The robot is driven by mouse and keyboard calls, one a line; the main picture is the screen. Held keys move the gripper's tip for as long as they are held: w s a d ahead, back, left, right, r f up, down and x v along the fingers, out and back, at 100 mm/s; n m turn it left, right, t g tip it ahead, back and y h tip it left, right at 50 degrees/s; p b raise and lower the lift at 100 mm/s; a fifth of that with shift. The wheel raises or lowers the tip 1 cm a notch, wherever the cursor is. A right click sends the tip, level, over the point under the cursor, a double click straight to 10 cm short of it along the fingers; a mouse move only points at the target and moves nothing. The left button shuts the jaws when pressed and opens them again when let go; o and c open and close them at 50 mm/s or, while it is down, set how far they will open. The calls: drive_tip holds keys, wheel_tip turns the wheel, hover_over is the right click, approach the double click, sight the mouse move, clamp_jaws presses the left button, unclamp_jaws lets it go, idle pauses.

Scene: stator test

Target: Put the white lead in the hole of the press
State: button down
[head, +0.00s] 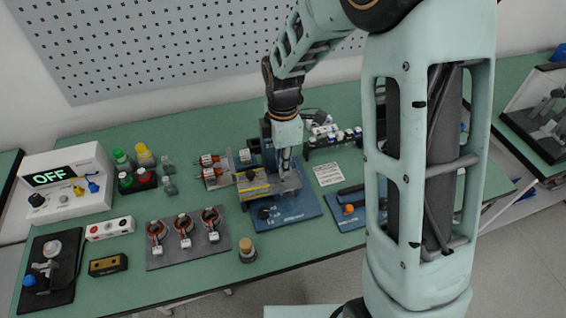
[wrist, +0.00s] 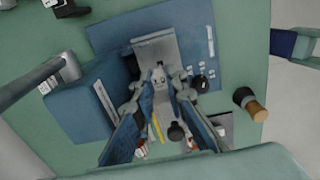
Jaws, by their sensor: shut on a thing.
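The press (head: 262,186) stands on a blue base plate (head: 290,209) in the middle of the bench, with a yellow and black strip along its front. My gripper (head: 285,166) points down over the press. In the wrist view my gripper (wrist: 159,84) has its fingers converging above the grey metal part of the press (wrist: 178,50). A small pale piece, which looks like the white lead (wrist: 158,75), shows between the fingertips. The lead is too small to make out in the head view. The hole of the press cannot be made out in either view.
Three copper-wound stators (head: 184,225) lie on a grey mat to the front left. A tester reading OFF (head: 65,182) stands at the far left. A cork-topped pot (head: 247,248) is in front of the press. A second blue plate (head: 346,205) lies to its right.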

drive_tip(key=shift+f, duration=0.1)
idle(0.3)
drive_tip(key=shift+f+b, duration=0.75)
drive_tip(key=shift+f, duration=0.25)
drive_tip(key=shift+f+b, duration=0.65)
drive_tip(key=shift+f, duration=0.25)
drive_tip(key=c, duration=1.8)
unclamp_jaws()
drive_tip(key=shift+c, duration=0.2)
drive_tip(key=shift+r, duration=0.15)
wheel_tip(320, 180, up, 12)
drive_tip(key=shift+f, duration=0.1)
